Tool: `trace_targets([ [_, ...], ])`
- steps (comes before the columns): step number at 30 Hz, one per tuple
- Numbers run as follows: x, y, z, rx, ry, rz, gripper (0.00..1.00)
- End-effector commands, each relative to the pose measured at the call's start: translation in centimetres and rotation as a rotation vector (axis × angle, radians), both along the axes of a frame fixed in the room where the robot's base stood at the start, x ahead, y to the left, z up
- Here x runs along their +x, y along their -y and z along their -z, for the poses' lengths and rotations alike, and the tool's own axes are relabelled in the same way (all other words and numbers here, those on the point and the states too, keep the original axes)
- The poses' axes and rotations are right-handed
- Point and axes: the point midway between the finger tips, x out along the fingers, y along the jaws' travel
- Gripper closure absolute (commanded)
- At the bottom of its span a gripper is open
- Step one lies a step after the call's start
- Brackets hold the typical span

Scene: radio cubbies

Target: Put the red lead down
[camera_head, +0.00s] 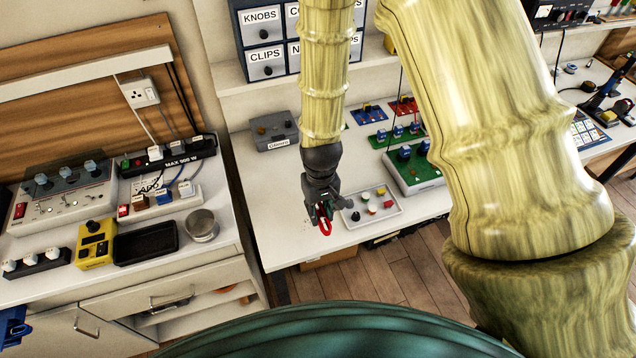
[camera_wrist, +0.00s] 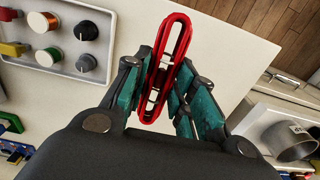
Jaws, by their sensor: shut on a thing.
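The red lead (camera_wrist: 177,42) is a coiled loop held between the fingers of my gripper (camera_wrist: 160,85). In the wrist view it points away from the gripper over the white bench top. In the head view the red lead (camera_head: 325,228) hangs below my gripper (camera_head: 323,212), near the front edge of the white bench (camera_head: 262,215). The gripper is shut on it. I cannot tell from these views how far the lead is above the bench top.
A white tray (camera_head: 356,218) with several knobs and small parts lies just right of the gripper. A grey box (camera_head: 272,132) stands farther back. A green board (camera_head: 418,180) is to the right. The left bench holds a metal cup (camera_head: 201,226) and a black tray (camera_head: 146,243). Bare bench lies left of the gripper.

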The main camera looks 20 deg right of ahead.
Motion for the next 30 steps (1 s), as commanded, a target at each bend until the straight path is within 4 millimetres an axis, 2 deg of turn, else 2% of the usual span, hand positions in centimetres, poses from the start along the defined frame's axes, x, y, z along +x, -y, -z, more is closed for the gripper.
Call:
trace_targets([
  [6, 4.4, 1.2, 0.1, 0.0, 0.001, 0.0, 0.98],
  [15, 9.8, 2.7, 0.7, 0.0, 0.0, -0.002, 0.98],
  [25, 12.2, 3.4, 1.0, 0.0, 0.0, -0.003, 0.98],
  [30, 12.0, 3.4, 2.8, 0.0, -0.004, -0.003, 0.98],
])
